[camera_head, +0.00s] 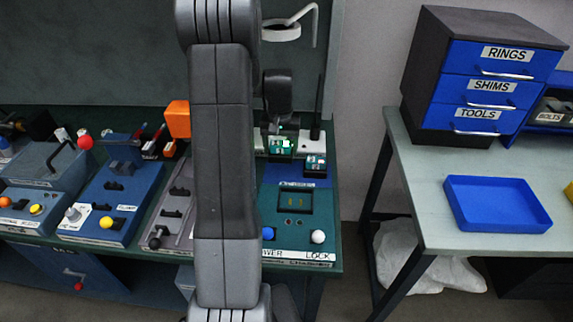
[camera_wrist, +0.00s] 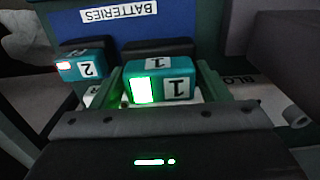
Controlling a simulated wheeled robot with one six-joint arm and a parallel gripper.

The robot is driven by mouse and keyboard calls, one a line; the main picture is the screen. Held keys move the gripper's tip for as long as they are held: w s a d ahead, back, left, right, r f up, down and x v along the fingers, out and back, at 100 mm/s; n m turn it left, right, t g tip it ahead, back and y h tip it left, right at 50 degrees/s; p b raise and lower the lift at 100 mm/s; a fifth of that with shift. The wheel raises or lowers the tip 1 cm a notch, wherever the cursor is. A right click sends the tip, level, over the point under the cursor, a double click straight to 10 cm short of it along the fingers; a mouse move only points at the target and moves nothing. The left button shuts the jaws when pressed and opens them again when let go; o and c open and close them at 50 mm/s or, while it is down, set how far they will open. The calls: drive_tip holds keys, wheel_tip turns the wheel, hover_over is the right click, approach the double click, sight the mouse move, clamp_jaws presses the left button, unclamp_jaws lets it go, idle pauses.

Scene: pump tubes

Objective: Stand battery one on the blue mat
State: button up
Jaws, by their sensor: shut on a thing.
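Battery one (camera_wrist: 144,67) is a teal block with white "1" labels and a lit green patch; in the head view its top (camera_head: 281,143) shows under my gripper (camera_head: 279,133). In the wrist view my gripper (camera_wrist: 160,84) is shut on it, one finger on each side. I cannot tell whether its base touches anything. A flat blue area (camera_wrist: 190,28) labelled BATTERIES lies beside it and may be the blue mat; in the head view it shows (camera_head: 290,182) in front of the batteries.
Battery two (camera_wrist: 83,66) stands close beside battery one, also in the head view (camera_head: 315,161). The charger panel (camera_head: 294,202) with knobs is in front. A blue tray (camera_head: 490,204) and a drawer cabinet (camera_head: 480,85) are on the right table. My arm hides the middle.

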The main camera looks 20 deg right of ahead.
sight(281, 143)
drive_tip(key=shift+f, duration=2.9)
drive_tip(key=shift+f, duration=0.2)
drive_tip(key=o, duration=1.2)
drive_tip(key=shift+o, duration=0.2)
wheel_tip(281, 143, up, 12)
drive_tip(key=shift+r, duration=0.2)
